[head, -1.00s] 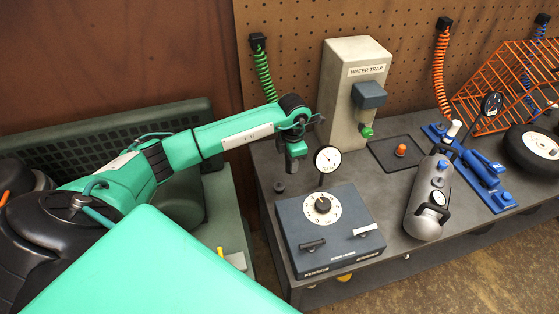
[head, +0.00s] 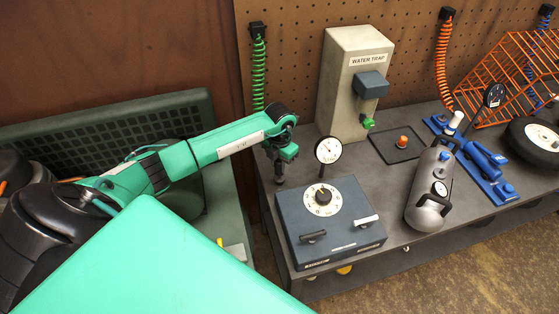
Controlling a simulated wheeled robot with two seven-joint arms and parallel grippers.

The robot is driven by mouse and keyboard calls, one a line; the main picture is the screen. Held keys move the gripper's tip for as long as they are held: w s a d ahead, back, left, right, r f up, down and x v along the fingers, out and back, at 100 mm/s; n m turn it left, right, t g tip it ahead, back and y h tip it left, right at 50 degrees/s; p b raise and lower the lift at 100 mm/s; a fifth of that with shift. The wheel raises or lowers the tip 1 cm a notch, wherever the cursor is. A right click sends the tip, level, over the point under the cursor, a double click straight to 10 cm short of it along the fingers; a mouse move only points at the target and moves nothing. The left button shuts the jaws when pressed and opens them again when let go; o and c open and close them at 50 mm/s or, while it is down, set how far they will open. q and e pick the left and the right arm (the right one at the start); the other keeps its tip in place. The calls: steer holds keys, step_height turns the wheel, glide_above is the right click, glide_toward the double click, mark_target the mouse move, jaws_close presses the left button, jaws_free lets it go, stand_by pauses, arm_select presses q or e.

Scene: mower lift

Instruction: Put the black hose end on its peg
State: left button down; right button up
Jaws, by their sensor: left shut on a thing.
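My left gripper (head: 285,153) hangs over the bench's left end, left of the round gauge, and is shut on the black hose end, which is mostly hidden by the fingers. A dark upright piece (head: 279,173) shows just below the fingers, where the peg stands on the bench. I cannot tell whether the hose end touches the peg or sits on it. A green coiled hose (head: 259,70) hangs from the pegboard and passes behind my left arm. My right gripper is not in view.
A dark blue box with a dial (head: 330,225) and a gauge (head: 328,150) stand close to the right of the gripper. The water trap (head: 350,85) stands behind. A grey cylinder (head: 429,190) and blue tool (head: 480,160) are farther right on the bench (head: 400,262).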

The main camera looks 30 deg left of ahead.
arm_select(q)
steer(key=shift+f+b, duration=0.3)
steer(key=shift+f, duration=0.55)
stand_by(0.9)
steer(key=shift+f+b, duration=0.55)
steer(key=shift+b, duration=0.2)
steer(key=c, duration=1.3)
jaws_free()
steer(key=shift+c, duration=0.2)
